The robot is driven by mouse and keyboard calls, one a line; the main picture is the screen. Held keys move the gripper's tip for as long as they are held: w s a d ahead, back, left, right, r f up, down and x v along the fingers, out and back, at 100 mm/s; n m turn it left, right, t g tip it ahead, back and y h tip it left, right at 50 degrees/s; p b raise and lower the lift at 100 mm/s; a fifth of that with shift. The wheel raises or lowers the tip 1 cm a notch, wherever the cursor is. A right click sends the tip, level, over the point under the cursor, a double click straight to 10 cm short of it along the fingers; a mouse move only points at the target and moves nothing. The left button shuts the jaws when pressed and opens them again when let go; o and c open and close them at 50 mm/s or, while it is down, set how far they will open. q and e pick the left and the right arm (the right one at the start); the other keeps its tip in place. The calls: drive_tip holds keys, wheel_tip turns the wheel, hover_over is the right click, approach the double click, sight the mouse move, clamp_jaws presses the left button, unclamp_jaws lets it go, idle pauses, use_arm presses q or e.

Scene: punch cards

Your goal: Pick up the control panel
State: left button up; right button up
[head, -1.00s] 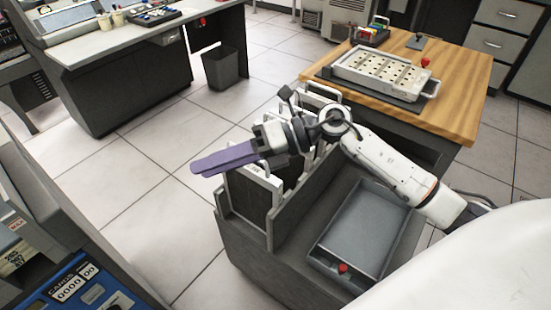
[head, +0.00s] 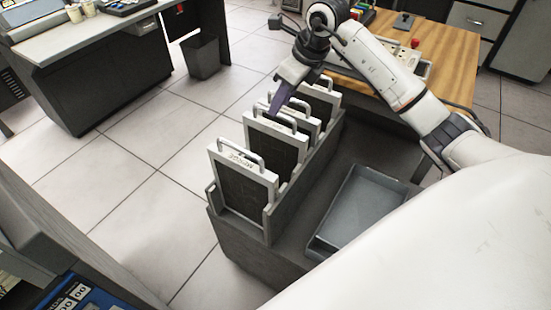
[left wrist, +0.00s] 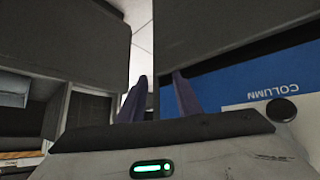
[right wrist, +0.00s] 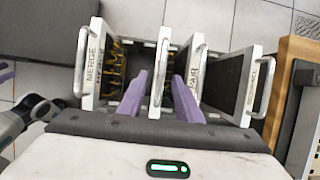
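Several control panels with pale frames, dark faces and handles stand upright in a grey rack (head: 292,212). The nearest is the MERGE panel (head: 243,186); it also shows in the right wrist view (right wrist: 91,68). My right gripper (head: 277,108) is over the rack among the panels behind it. In the right wrist view my right gripper (right wrist: 158,88) has its purple fingers apart, with a middle panel's handle (right wrist: 160,70) between them. It does not grip it. A panel with lettering ending in PAIR (right wrist: 188,92) is by the right finger. My left gripper (left wrist: 160,90) is open and empty.
A grey tray (head: 352,232) lies right of the rack. A wooden-topped table (head: 455,55) stands behind. A desk (head: 105,35) and bin (head: 203,58) are at the back left. A blue machine panel marked COLUMN (left wrist: 235,85) is close to my left gripper.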

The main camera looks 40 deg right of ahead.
drive_tip(key=x, duration=0.4)
drive_tip(key=shift+f, duration=0.2)
idle(0.5)
clamp_jaws()
idle(1.2)
drive_tip(key=shift+w+d+r, duration=0.1)
drive_tip(key=shift+w+r, duration=0.15)
